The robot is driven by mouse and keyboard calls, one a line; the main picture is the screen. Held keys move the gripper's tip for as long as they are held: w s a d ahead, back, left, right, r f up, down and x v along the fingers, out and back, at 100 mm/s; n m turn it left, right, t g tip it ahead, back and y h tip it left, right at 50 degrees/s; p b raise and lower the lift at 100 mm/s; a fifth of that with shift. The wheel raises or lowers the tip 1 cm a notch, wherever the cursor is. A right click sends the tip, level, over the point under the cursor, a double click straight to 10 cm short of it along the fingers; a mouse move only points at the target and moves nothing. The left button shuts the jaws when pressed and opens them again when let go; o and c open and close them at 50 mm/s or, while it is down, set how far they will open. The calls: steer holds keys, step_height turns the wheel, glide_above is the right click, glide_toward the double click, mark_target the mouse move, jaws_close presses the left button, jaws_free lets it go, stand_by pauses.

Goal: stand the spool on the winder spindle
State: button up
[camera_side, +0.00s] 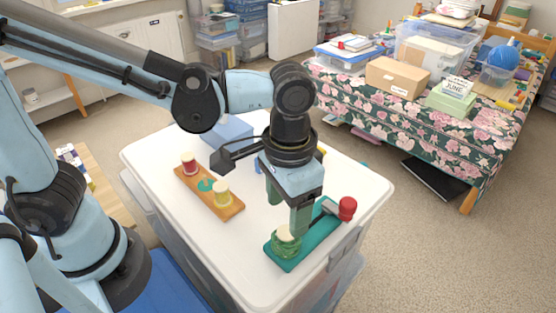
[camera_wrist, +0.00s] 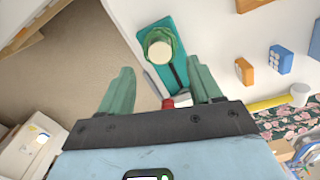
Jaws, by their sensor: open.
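A green spool (camera_side: 286,243) with a cream top stands upright at the near left end of the teal winder base (camera_side: 298,255). In the wrist view the spool (camera_wrist: 160,47) sits on the teal base (camera_wrist: 151,28), beyond the fingertips. The spindle is hidden, so I cannot see how the spool sits on it. My gripper (camera_side: 287,216) is open and empty, above the winder with its green fingers pointing down. One finger partly overlaps the spool in the side view. In the wrist view my gripper (camera_wrist: 161,84) shows its two fingers wide apart, with the spool not between them.
The winder has a lever with a red knob (camera_side: 347,208) at its far right end. A blue box (camera_side: 228,131) stands behind. The white lid's front left is clear.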

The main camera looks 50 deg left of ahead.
steer(key=shift+r, duration=2.35)
steer(key=w+a+n+t, duration=0.1)
steer(key=a+t, duration=0.2)
steer(key=a, duration=0.6)
steer(key=w+a+f+n+t, duration=0.1)
steer(key=a+t, duration=0.3)
steer(key=a, duration=0.5)
steer(key=shift+a+f+n, duration=0.25)
steer(key=shift+a+n, duration=0.05)
steer(key=shift+n, duration=0.2)
